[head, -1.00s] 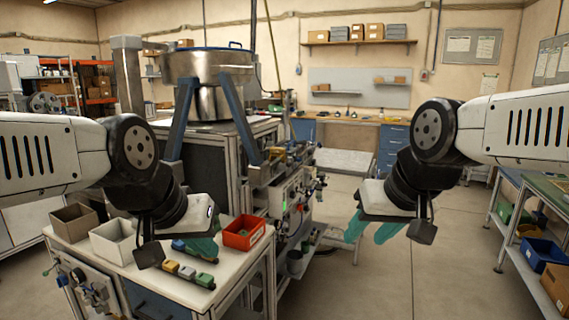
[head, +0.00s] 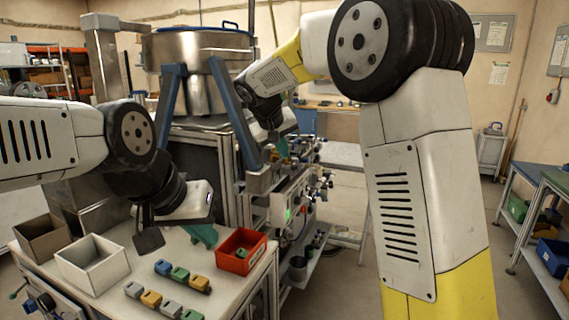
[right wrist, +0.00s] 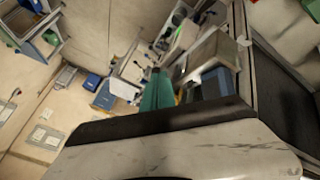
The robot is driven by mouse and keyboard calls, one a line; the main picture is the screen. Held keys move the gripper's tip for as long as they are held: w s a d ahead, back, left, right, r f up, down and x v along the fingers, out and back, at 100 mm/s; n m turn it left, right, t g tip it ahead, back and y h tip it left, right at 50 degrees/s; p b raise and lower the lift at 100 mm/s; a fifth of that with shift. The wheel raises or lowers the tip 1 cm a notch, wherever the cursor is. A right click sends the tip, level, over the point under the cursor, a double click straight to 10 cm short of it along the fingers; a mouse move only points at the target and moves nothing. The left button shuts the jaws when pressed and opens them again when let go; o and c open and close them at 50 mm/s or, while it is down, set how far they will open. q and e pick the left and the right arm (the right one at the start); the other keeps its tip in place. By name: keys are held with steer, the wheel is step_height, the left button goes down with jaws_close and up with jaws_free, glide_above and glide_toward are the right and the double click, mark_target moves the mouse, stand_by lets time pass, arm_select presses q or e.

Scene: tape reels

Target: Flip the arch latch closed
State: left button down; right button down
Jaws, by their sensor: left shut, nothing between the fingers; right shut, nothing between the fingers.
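I cannot make out the arch latch for certain in either view. The machine (head: 292,208) with a row of small fittings along its top edge stands at the centre of the head view, beside a blue-legged frame (head: 232,110). My right gripper (head: 283,148) is shut and empty, with its teal fingers above that row, partly hidden by its wrist. In the right wrist view its fingers (right wrist: 157,92) are together beside a grey and blue block-like part (right wrist: 213,70); contact cannot be told. My left gripper (head: 204,236) is shut and empty over the white bench.
The white bench (head: 225,290) carries a red bin (head: 241,266), a white bin (head: 92,279), a brown bin (head: 40,242) and several small coloured blocks (head: 170,285). A large steel bowl (head: 195,60) sits above the frame. Open floor lies to the right.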

steer(key=shift+w+a, duration=0.9)
steer(key=x, duration=1)
steer(key=shift+w+r, duration=0.1)
steer(key=shift+w, duration=0.05)
steer(key=shift+d, duration=0.15)
